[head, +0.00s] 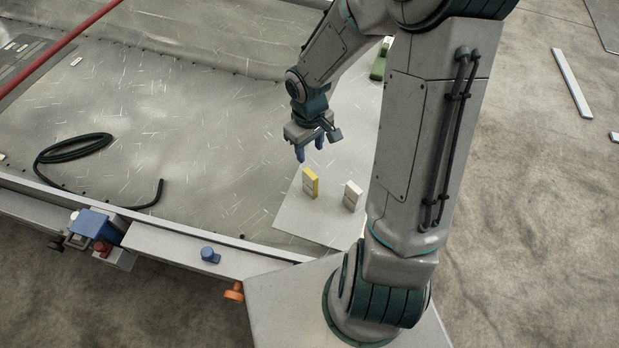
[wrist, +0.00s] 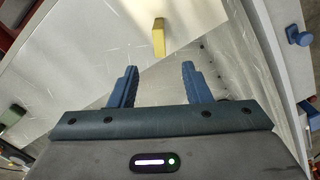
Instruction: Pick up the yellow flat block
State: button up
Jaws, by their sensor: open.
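A white block (head: 352,196) stands on the plate right of the yellow one. A green object (head: 380,66) lies farther back. A coiled black hose (head: 75,150) lies at the left. A blue knob (head: 210,255) and a blue clamp-like device (head: 95,228) sit along the front rail.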

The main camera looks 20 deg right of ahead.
aim_at(310, 173)
notch_tip(310, 173, down, 8)
jog(key=shift+w+a+f+b, duration=0.1)
jog(key=shift+b, duration=0.85)
jog(key=shift+d+f+b, duration=0.2)
jog(key=shift+f+b, duration=0.3)
jog(key=shift+f, duration=2.6)
grip_shut()
